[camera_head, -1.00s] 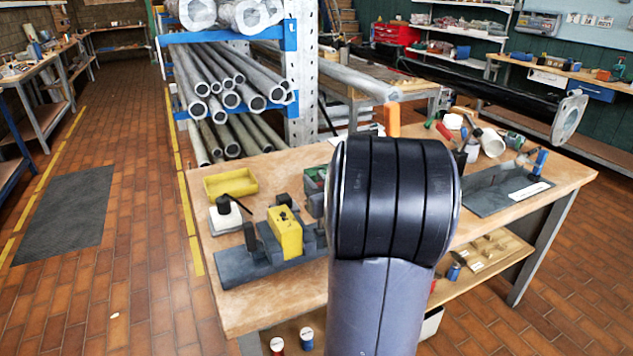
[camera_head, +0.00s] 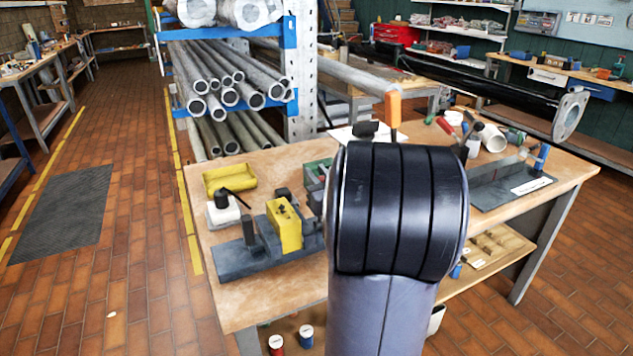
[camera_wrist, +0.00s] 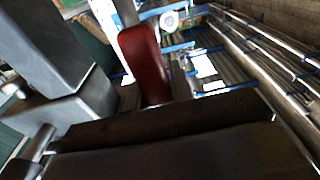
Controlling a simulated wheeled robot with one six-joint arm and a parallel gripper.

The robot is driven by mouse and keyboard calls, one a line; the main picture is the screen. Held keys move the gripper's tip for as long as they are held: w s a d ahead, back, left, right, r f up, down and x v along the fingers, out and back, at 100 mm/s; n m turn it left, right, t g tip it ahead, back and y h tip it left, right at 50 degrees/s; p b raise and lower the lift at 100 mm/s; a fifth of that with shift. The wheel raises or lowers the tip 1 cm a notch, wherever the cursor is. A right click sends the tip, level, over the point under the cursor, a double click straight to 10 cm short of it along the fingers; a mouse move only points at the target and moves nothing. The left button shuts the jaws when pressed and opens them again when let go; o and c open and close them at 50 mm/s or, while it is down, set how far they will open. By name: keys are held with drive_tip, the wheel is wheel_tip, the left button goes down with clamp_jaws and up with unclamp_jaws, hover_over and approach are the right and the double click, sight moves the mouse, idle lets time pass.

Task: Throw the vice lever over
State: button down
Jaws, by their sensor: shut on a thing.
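An orange lever handle (camera_head: 393,108) stands roughly upright behind my arm in the head view. Its lower end and the vice it belongs to are hidden by my arm. In the wrist view a dark red handle (camera_wrist: 143,62), seemingly the same lever, rises in the middle. My gripper (camera_wrist: 118,98) shows there as dark parts to the left and below, shut around the handle's lower part; the exact contact is too dark to see. In the head view the gripper is mostly hidden behind my arm.
A dark fixture with a yellow block (camera_head: 285,226), a yellow tray (camera_head: 229,179) and a white-based pot (camera_head: 222,210) stand on the bench's left. A dark plate (camera_head: 508,188) lies right. A pipe rack (camera_head: 289,100) stands behind. Floor at left is open.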

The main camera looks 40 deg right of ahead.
drive_tip(key=s+a+f+t+h+b, duration=0.1)
drive_tip(key=s+t+b, duration=0.5)
drive_tip(key=b, duration=1.3)
drive_tip(key=shift+s+a+f, duration=0.35)
drive_tip(key=shift+s+f, duration=0.2)
drive_tip(key=shift+s, duration=0.05)
drive_tip(key=shift+s+t, duration=0.1)
drive_tip(key=shift+t, duration=0.2)
drive_tip(key=shift+r, duration=0.1)
drive_tip(key=c, duration=1.2)
unclamp_jaws()
drive_tip(key=shift+c, duration=0.2)
drive_tip(key=s+a+p, duration=0.1)
drive_tip(key=s+a, duration=0.2)
drive_tip(key=s, duration=0.9)
drive_tip(key=shift+s+f, duration=0.3)
drive_tip(key=shift+f, duration=0.1)
drive_tip(key=shift+c, duration=0.2)
